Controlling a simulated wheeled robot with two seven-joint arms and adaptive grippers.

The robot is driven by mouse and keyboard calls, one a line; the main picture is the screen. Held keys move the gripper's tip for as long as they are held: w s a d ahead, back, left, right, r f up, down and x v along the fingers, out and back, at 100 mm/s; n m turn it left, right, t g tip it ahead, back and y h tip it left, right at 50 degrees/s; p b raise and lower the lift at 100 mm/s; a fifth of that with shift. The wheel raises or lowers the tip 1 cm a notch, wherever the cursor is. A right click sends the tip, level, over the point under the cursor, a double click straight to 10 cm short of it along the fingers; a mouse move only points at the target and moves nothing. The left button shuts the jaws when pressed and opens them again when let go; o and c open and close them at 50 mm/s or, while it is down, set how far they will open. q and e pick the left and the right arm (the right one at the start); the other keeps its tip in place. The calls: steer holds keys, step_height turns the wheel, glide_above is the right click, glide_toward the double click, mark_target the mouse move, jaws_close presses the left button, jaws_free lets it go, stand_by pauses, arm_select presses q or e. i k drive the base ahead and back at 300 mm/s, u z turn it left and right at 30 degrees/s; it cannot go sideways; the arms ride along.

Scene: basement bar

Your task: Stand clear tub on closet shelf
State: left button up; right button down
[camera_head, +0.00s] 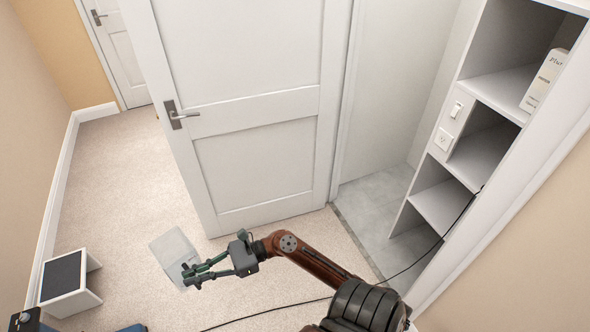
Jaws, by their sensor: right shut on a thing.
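The clear tub (174,252) is a see-through box in the lower left middle of the head view, held tilted over the carpet. My right gripper (190,272) is shut on its right side. The fingers cover part of the tub's edge. The closet shelf unit (489,153) is white with several open compartments and stands at the right, well apart from the tub. A white bottle (545,80) with dark lettering is in an upper compartment. My left gripper is not in view.
A white open door (250,100) stands behind my right arm, left of the closet's grey floor (375,205). A small white stool (68,283) with a dark top is at lower left. A black cable (290,309) crosses the carpet toward the shelves.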

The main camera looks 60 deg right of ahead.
mark_target(449, 208)
steer(key=z, duration=0.9)
steer(key=i, duration=0.85)
steer(key=z, duration=1.6)
steer(key=i, duration=1.15)
steer(key=z, duration=0.7)
